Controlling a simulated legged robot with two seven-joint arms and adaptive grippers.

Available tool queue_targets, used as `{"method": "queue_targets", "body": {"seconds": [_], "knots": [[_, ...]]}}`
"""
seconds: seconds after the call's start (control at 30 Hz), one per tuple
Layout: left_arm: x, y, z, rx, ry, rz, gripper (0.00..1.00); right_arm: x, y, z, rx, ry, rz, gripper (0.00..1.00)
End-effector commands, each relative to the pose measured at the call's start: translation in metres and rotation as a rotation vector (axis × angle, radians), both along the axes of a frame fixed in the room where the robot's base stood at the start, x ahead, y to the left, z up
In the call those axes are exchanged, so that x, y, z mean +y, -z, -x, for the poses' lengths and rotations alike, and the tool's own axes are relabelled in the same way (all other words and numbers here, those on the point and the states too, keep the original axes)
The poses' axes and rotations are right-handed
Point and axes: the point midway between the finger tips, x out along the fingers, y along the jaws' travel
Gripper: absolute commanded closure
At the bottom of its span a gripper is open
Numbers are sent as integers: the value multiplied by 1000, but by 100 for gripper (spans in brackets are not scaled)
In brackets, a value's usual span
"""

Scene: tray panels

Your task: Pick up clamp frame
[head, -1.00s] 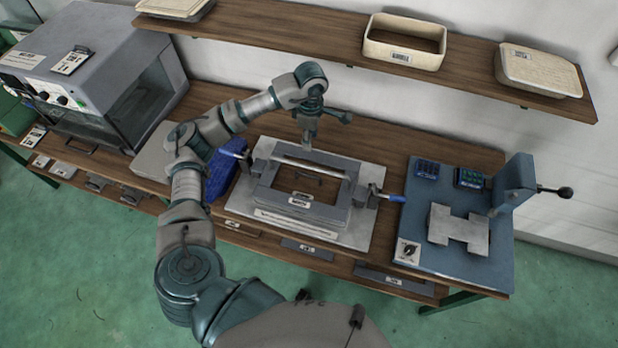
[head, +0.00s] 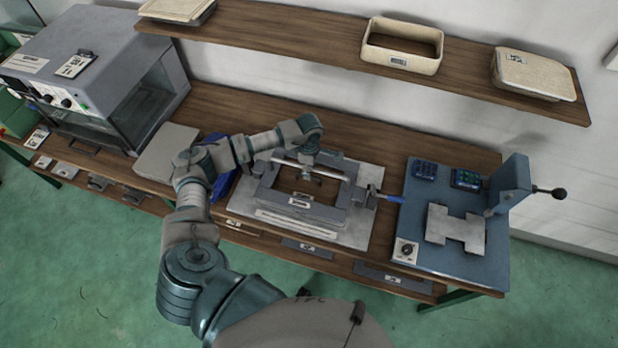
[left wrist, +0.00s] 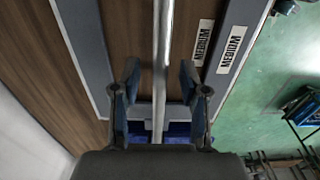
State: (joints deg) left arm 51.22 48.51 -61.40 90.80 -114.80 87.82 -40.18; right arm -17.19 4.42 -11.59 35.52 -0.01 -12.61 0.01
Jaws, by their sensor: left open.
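The clamp frame (head: 322,214) is a grey rectangular frame on a light metal plate (head: 355,236) on the bench, with a silver bar across its far side and a blue handle at its right. My left gripper (head: 308,166) is over the silver bar. In the left wrist view, my open left gripper (left wrist: 159,85) has one finger on each side of the silver bar (left wrist: 161,50), with gaps between. Labels reading MEDIUM (left wrist: 231,49) show on the frame there. The left handle is mostly hidden behind my arm. My right gripper is not in view.
A blue fixture (head: 455,253) with a metal plate and lever stands right of the frame. A grey cabinet (head: 95,65) and a flat grey slab (head: 165,150) are at left. A shelf (head: 300,45) with containers (head: 403,67) overhangs the back.

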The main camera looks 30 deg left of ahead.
Motion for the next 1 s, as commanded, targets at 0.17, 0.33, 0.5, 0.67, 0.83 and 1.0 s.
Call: {"method": "queue_targets", "body": {"seconds": [0.17,0.33,0.5,0.67,0.83,1.0], "knots": [[1,2,0,0,-1,0,56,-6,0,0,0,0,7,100],[1,1,0,0,-1,1,89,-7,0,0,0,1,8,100],[1,1,0,0,-1,1,100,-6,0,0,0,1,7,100],[0,1,0,-1,-1,1,100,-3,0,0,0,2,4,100],[0,0,0,-1,0,1,100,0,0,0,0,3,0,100],[0,-6,-1,-2,0,1,100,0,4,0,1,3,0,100]]}}
